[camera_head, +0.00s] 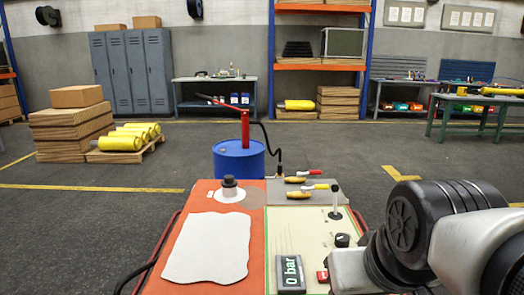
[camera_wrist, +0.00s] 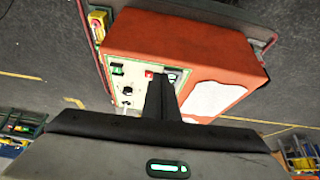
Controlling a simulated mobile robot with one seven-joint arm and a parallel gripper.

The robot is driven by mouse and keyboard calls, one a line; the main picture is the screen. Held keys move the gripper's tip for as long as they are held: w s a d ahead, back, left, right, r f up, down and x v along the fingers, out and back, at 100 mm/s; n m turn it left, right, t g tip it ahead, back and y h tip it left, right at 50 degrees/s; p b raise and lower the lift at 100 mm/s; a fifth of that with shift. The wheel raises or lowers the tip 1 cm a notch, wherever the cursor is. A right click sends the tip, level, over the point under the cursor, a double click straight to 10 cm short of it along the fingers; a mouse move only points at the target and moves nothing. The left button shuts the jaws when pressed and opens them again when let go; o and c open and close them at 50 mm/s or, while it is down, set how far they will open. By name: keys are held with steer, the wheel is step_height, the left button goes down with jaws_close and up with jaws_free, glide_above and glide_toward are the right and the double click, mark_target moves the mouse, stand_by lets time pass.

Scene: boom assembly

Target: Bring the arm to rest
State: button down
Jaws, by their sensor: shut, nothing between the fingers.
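My gripper (camera_wrist: 160,88) shows in the wrist view as a dark wedge with its fingers together and nothing between them. It points at an orange-and-cream console, with a gap I cannot judge. In the head view my arm comes in from the right edge, over the console's right side; the gripper itself does not show there. The console (camera_head: 258,215) has a white cloth or pad (camera_head: 207,248) on its orange left part and a display (camera_head: 290,274) reading "0 bar" on its cream right part. It also shows in the wrist view (camera_wrist: 205,55).
A blue drum (camera_head: 238,165) with a red hand pump (camera_head: 245,130) stands behind the console. A stack of wooden boards (camera_head: 70,135) and yellow cylinders (camera_head: 120,142) lie at the left. A green workbench (camera_head: 470,106) stands at the right. The floor between is mostly clear.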

step_height(320, 180, up, 26)
steer(key=s+p, duration=0.1)
steer(key=p, duration=2.5)
steer(key=shift+s+a, duration=0.15)
steer(key=shift+s, duration=0.05)
